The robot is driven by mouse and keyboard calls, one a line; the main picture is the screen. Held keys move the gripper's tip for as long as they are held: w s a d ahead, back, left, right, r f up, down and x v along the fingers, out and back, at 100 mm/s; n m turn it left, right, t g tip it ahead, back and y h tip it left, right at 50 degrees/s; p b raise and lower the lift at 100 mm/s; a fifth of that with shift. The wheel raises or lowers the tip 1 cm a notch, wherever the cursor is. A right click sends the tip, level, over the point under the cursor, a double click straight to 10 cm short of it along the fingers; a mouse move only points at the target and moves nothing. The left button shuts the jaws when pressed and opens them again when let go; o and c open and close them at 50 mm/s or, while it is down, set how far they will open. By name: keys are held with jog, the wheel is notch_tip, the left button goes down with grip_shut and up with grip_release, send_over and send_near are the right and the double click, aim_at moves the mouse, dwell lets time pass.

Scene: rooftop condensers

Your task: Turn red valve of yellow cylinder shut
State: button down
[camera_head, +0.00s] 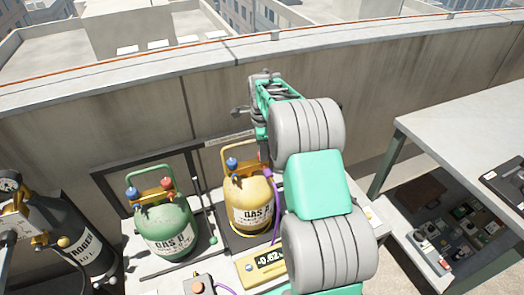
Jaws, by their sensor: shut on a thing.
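The yellow cylinder (249,200) stands upright behind the bench display, with a blue valve (232,164) at the top left. Its red valve is not visible; my gripper and arm cover the right side of the cylinder's top. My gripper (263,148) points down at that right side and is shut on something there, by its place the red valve. The fingertips are small and partly hidden, so the exact hold is unclear.
A green cylinder (168,228) with red and blue valves stands to the left, and a dark nitrogen cylinder (75,235) further left. A yellow scale display (262,266) and purple hose (276,222) lie in front. A concrete parapet (120,110) runs behind; a table (470,120) is right.

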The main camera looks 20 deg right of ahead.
jog(key=shift+m, duration=0.4)
jog(key=c, duration=1)
grip_release()
jog(key=shift+c, duration=0.2)
notch_tip(320, 180, up, 8)
jog(key=shift+f+b, duration=0.1)
jog(key=shift+b, duration=0.3)
